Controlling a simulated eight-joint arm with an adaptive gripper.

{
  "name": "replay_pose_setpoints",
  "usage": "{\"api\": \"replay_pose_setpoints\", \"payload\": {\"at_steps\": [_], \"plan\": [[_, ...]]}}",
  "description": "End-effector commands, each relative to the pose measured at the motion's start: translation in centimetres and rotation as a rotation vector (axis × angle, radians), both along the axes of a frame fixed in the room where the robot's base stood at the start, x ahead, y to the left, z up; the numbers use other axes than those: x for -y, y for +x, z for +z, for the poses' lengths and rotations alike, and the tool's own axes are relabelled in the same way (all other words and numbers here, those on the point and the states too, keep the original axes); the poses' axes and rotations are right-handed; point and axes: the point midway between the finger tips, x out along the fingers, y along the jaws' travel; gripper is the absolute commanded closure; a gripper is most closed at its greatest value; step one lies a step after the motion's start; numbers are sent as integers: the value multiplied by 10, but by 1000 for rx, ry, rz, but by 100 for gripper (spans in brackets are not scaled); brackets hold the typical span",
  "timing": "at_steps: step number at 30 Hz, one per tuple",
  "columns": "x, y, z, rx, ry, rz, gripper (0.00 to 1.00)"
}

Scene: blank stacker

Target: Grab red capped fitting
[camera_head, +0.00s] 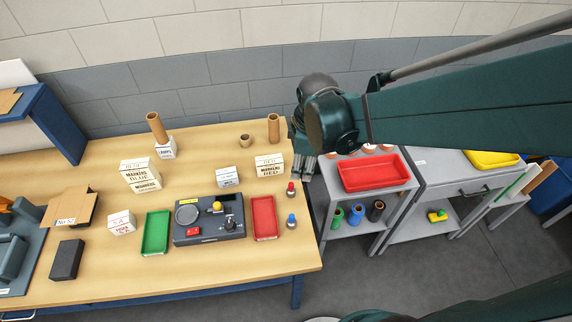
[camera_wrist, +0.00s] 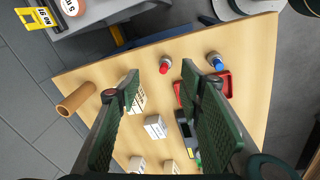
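The red capped fitting (camera_head: 291,188) is a small grey cylinder with a red top, upright near the table's right edge. In the wrist view the red fitting (camera_wrist: 165,64) lies beyond the fingertips, between their lines. My gripper (camera_head: 304,172) is above the table's right edge, behind the fitting in the head view. In the wrist view my gripper (camera_wrist: 160,88) has its two green-padded fingers wide apart with nothing between them. A similar blue capped fitting (camera_head: 291,220) stands in front of the red one, and also shows in the wrist view (camera_wrist: 215,61).
A red tray (camera_head: 264,218) and a dark control box (camera_head: 209,235) lie left of the fittings. A white box marked red (camera_head: 270,166) and a brown tube (camera_head: 273,128) stand behind. A grey cart with a red bin (camera_head: 374,173) is right of the table (camera_head: 190,290).

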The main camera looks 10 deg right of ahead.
Motion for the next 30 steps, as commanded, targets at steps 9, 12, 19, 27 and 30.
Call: {"api": "replay_pose_setpoints", "payload": {"at_steps": [9,12,19,27,30], "plan": [[-16,15,-39,-81,-38,234,63],[-21,18,-52,-106,-46,305,63],[-28,22,-73,-146,-58,424,63],[-30,22,-79,-158,-60,460,63],[-30,22,-79,-158,-60,460,63]]}}
